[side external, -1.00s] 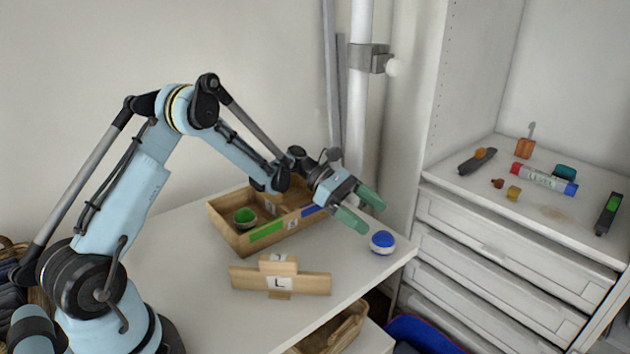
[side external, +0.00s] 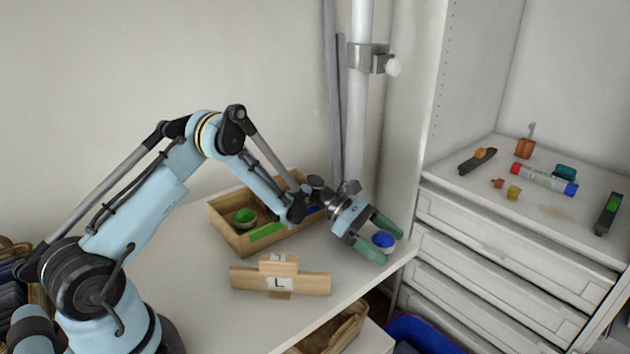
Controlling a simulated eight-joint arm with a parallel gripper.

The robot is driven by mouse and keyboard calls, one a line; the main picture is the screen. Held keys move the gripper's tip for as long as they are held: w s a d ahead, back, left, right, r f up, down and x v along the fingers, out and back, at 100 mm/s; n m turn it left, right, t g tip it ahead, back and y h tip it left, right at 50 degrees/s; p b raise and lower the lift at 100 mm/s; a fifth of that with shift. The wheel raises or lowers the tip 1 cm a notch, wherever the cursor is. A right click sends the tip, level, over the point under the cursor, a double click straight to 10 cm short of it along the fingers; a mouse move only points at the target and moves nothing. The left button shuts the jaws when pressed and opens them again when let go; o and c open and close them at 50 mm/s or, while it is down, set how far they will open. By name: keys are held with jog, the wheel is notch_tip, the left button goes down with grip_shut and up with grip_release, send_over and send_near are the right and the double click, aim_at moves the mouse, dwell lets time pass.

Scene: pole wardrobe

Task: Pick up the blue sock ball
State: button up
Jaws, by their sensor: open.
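The blue sock ball (side external: 384,240), blue on top with a pale lower part, sits near the right corner of the white table. My gripper (side external: 382,243) has its two green fingers low at the table, one on either side of the ball. The fingers are open around it. The near finger partly hides the ball's lower side, and I cannot tell whether either finger touches it.
A wooden tray (side external: 229,231) with a green ball (side external: 245,216) stands behind and left. A wooden block marked L (side external: 310,283) lies in front. The table's right edge is close to the gripper. A white drawer unit (side external: 500,240) holding small items stands right.

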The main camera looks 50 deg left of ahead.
jog(key=c, duration=1.1)
jog(key=shift+o, duration=0.2)
jog(key=shift+r, duration=0.1)
